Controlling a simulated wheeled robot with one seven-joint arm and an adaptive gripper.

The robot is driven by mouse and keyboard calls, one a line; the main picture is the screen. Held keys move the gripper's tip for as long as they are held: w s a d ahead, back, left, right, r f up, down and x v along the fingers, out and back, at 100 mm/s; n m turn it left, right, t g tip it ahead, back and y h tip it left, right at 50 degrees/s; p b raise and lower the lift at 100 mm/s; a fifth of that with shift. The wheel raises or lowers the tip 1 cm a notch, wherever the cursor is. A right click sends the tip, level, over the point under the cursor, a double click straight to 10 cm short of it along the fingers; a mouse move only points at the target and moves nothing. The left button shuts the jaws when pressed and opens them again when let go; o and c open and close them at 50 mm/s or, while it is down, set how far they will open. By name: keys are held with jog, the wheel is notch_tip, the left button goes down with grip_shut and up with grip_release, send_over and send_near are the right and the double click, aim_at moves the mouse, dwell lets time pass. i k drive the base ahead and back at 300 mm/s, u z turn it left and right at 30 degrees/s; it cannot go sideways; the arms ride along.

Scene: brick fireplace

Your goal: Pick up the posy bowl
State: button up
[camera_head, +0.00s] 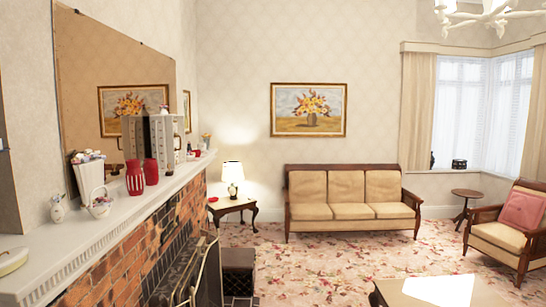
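I cannot tell for certain which thing is the posy bowl. A small white basket-like vessel with a handle and pale contents (100,207) stands on the white mantel shelf (70,243) at the left. A small white vase-like piece (57,210) stands left of it. A pale, low, rounded object (12,261) lies at the near left end of the shelf, cut by the picture edge. A small red object (213,200) lies on the side table by the lamp. My gripper is not in view.
Two red vases (134,178) stand further along the mantel before a large mirror (110,70). The brick fireplace (150,250) has a screen in front. A sofa (345,200), armchair (503,232) and low table (440,291) stand around open flowered carpet (310,262).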

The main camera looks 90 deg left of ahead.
aim_at(190, 156)
jog(key=u, duration=3.4)
jog(key=k, duration=1)
jog(key=z, duration=0.8)
jog(key=i, duration=3.4)
